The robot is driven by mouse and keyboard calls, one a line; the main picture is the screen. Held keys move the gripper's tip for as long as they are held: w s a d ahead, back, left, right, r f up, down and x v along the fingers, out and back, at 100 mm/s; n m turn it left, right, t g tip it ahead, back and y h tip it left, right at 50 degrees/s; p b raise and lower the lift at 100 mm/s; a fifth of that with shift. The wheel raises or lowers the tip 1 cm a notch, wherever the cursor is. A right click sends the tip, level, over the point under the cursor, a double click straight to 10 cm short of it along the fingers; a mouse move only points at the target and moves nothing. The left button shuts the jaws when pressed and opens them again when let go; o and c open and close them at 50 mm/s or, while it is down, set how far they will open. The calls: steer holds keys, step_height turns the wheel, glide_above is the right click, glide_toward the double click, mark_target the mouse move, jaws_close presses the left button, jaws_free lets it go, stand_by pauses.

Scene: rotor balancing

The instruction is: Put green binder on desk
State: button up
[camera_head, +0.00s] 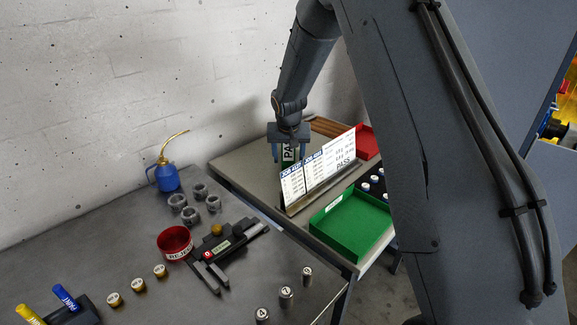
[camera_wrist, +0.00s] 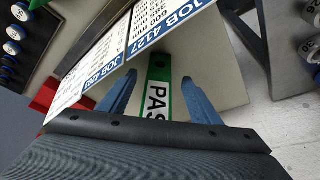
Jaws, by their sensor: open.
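The green binder (camera_head: 289,156) shows as a narrow green piece with a white label, partly readable as "PAS", and a dark round hole near one end. It stands on the side table behind the job cards, which hide its lower part in the head view. It also shows in the wrist view (camera_wrist: 158,92). My gripper (camera_head: 288,150) is open, with one blue finger on each side of the binder; in the wrist view the fingers (camera_wrist: 159,77) show gaps to it. The dark grey desk (camera_head: 110,235) fills the lower left.
The white job cards (camera_head: 318,168) stand in a dark holder close in front of my gripper. A green tray (camera_head: 350,222) and red bin (camera_head: 366,142) share the side table. On the desk are a blue oil can (camera_head: 167,178), a red reject cup (camera_head: 174,242), a balancing fixture and weights.

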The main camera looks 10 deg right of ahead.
steer(key=b+v, duration=0.1)
steer(key=v, duration=0.3)
steer(key=shift+r, duration=0.3)
steer(key=s+d+n+g, duration=0.2)
steer(key=s+g, duration=0.1)
steer(key=s, duration=3.3)
steer(key=shift+y, duration=0.4)
steer(key=shift+s+d+f, duration=0.1)
steer(key=shift+f, duration=0.05)
